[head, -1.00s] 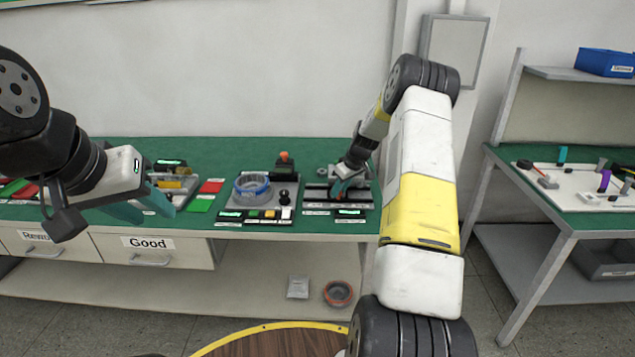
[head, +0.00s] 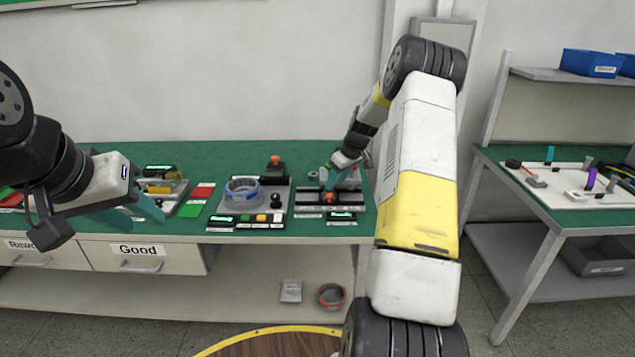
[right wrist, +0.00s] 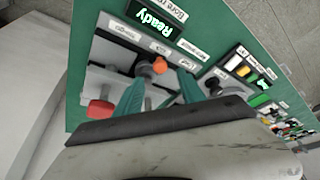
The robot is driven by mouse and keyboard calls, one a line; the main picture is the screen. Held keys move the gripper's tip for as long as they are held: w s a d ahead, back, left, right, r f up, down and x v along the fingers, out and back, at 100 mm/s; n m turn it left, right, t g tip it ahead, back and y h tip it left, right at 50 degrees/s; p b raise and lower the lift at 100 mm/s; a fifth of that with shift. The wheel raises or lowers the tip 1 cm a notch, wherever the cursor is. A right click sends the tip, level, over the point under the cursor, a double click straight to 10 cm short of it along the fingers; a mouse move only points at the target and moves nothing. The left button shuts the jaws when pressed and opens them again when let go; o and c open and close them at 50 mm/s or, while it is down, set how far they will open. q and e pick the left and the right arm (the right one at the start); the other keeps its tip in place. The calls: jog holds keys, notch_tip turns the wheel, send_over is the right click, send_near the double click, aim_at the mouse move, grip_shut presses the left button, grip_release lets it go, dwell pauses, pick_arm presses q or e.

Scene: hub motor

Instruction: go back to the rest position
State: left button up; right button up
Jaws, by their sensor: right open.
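My right gripper (head: 329,176) is open and empty, a little above the fixture with rails (head: 310,207) at the right end of the green bench. In the right wrist view its teal fingers (right wrist: 158,90) stand apart. An orange-topped part (right wrist: 159,65) shows beyond and between them, seemingly untouched. My left gripper (head: 132,213) is at the left, in front of the bench edge above the "Good" drawer. Its two teal fingers are apart, with nothing visible between them.
The green bench (head: 230,155) carries a blue-ringed motor part (head: 242,189) on a grey stand, plus red and green pads. A lit "Ready" display (right wrist: 157,15) is close to my right gripper. A second table (head: 550,215) with parts stands at the right.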

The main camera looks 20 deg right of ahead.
jog(key=shift+v, duration=0.9)
jog(key=s+a+r+m+t, duration=0.1)
jog(key=s+a+r, duration=0.5)
jog(key=s+r, duration=0.3)
jog(key=s+a+r+m, duration=0.1)
jog(key=s+a+r, duration=0.45)
jog(key=r, duration=0.55)
jog(key=s+a+r+m, duration=0.1)
jog(key=s+a, duration=0.2)
jog(key=s, duration=0.9)
jog(key=s+a+r+m+t, duration=0.1)
jog(key=s+a+m, duration=0.1)
jog(key=s, duration=1)
jog(key=shift+s+a, duration=0.2)
jog(key=shift+a, duration=0.35)
jog(key=shift+d, duration=0.1)
